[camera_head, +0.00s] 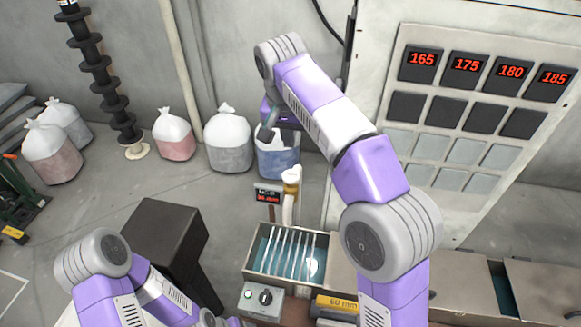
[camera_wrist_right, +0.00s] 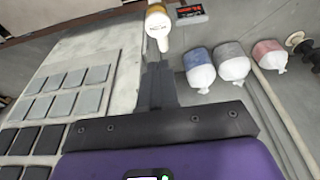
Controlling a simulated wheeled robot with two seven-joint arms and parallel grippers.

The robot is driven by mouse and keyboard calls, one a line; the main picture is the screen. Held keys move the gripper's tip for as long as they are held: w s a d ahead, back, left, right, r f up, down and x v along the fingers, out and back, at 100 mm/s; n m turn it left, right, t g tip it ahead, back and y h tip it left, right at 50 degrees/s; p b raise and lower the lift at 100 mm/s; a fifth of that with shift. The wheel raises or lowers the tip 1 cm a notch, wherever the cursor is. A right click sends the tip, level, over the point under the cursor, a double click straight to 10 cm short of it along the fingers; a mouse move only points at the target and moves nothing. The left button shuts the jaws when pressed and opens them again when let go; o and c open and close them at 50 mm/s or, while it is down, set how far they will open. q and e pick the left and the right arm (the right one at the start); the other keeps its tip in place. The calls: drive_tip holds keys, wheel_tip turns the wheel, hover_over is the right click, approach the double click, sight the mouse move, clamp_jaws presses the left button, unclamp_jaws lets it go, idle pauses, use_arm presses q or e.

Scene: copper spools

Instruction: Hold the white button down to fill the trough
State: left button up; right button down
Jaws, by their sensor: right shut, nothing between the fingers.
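The trough (camera_head: 250,265) is a long open box at the lower middle of the head view, with teal liquid and several pale slanted bars inside. A grey control box (camera_head: 262,309) stands at its front, with a small pale button (camera_head: 249,293) and a dark round knob (camera_head: 265,297). A white spout with a brass collar (camera_head: 291,190) rises behind the trough; it also shows in the right wrist view (camera_wrist_right: 157,25). My right gripper (camera_head: 267,131) is raised behind the spout, shut and empty; its fingers (camera_wrist_right: 157,85) are together. My left arm is at lower left, its gripper unseen.
A small red-lit display (camera_head: 268,195) stands beside the spout. A black pedestal (camera_head: 165,235) is left of the trough. Several filled bags (camera_head: 228,140) line the wall. A panel with red numbers (camera_head: 466,66) stands at right. The floor behind the pedestal is clear.

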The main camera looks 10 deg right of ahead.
sight(291, 174)
drive_tip(key=x, duration=0.3)
drive_tip(key=b+x, duration=0.1)
drive_tip(key=x, duration=0.3)
drive_tip(key=s+x, duration=0.1)
drive_tip(key=x, duration=0.2)
drive_tip(key=shift+a+f, duration=0.2)
drive_tip(key=shift+f, duration=0.15)
drive_tip(key=shift+f+b, duration=0.75)
drive_tip(key=shift+f, duration=0.2)
idle(2.3)
drive_tip(key=shift+r+p, duration=0.6)
drive_tip(key=shift+p, duration=0.1)
wheel_tip(291, 174, up, 3)
drive_tip(key=p, duration=0.3)
drive_tip(key=shift+w+r, duration=0.15)
drive_tip(key=v, duration=0.9)
drive_tip(key=shift+r, duration=0.35)
